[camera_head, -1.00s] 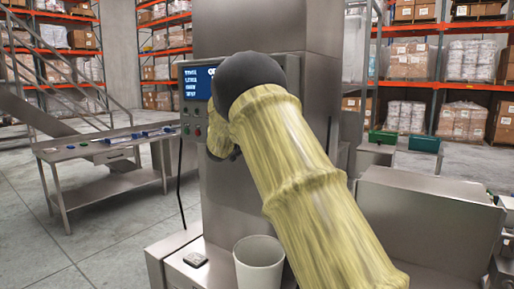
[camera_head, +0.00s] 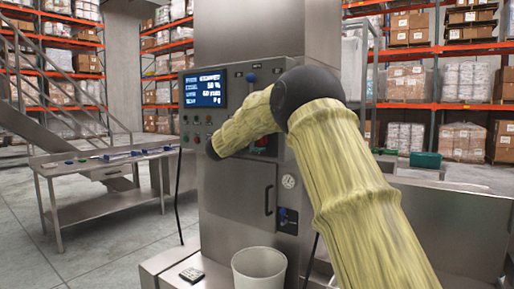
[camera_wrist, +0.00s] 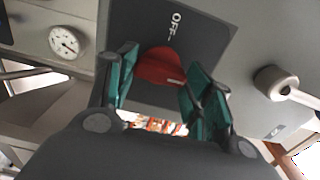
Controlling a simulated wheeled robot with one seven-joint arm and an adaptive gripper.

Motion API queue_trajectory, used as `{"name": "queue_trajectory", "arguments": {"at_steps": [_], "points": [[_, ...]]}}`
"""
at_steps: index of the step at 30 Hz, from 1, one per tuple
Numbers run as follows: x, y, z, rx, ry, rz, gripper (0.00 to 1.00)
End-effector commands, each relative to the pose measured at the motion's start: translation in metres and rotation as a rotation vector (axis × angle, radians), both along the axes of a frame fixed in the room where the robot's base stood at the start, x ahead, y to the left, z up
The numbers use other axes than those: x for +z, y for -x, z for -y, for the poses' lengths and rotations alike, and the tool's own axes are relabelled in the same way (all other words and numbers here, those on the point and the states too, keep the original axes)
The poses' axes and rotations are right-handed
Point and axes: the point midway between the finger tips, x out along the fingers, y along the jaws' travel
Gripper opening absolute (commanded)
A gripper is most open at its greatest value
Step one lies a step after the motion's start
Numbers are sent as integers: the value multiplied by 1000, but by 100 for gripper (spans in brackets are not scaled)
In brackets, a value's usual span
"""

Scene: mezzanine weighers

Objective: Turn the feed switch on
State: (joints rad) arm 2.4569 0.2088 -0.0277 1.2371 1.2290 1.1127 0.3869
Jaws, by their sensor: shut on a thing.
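The feed switch, a red rotary knob (camera_wrist: 160,67), sits on a dark plate (camera_wrist: 205,32) marked "OFF" in the wrist view. A short pale mark shows on the knob's edge, on the side away from the "OFF" word. My gripper (camera_wrist: 159,62) has its teal fingers on both sides of the knob and is shut on it. In the head view a bit of red switch (camera_head: 262,142) shows on the cabinet front, beside my arm. My arm hides most of that area, and my fingers are not clear there.
The steel cabinet (camera_head: 235,195) carries a lit screen (camera_head: 204,88), buttons, a door handle (camera_head: 267,201) and a gauge (camera_head: 289,181). A white bucket (camera_head: 259,268) stands below. A steel table (camera_head: 70,170) is at left. In the wrist view, a round-ended fitting (camera_wrist: 275,82) is near my fingers.

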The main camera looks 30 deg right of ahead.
Motion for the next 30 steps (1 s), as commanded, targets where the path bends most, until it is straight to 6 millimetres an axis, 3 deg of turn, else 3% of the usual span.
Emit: {"name": "queue_trajectory", "arguments": {"at_steps": [17, 18, 21, 30], "points": [[-2, 0, 0, -1, -16, 30, 28], [-2, 0, 0, -1, -16, 30, 53], [-2, 0, 0, -1, -15, 31, 72], [-1, 0, 0, 0, -14, 31, 73]]}}
